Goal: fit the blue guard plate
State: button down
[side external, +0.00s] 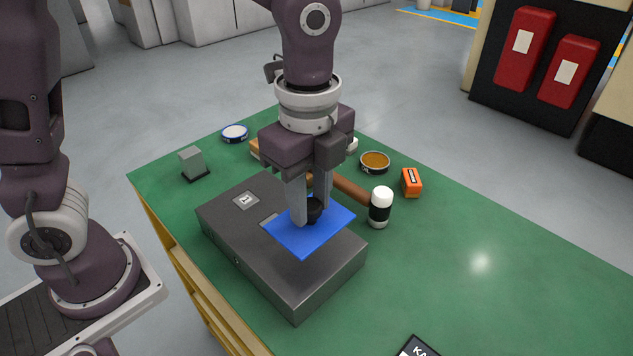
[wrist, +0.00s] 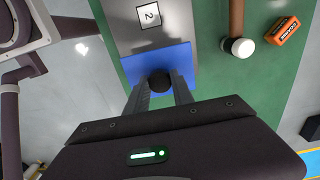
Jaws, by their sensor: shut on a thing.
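The blue guard plate (side external: 309,229) is a flat square with a black round knob (side external: 314,209) on top. It also shows in the wrist view (wrist: 176,58), with the knob (wrist: 159,79) between my fingertips. My gripper (side external: 313,208) is shut on the knob. The plate lies flat over the top of a dark grey box (side external: 290,282). I cannot tell whether it touches the box or hovers just above it. The box carries a white label marked 2 (side external: 246,200). The plate hides the part of the box top under it.
On the green table (side external: 480,260), a mallet (side external: 380,207) lies close to the right of the plate. An orange box (side external: 411,182), a round orange-brown tin (side external: 375,162), a blue-rimmed tin (side external: 235,133) and a grey block (side external: 193,162) stand around the box. The table's right side is mostly clear.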

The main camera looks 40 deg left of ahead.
aim_at(311, 231)
jog(key=shift+f, duration=0.3)
jog(key=shift+f, duration=2.9)
jog(key=shift+f, duration=0.7)
jog(key=c, duration=1)
grip_release()
jog(key=shift+r, duration=2.55)
jog(key=shift+r, duration=0.1)
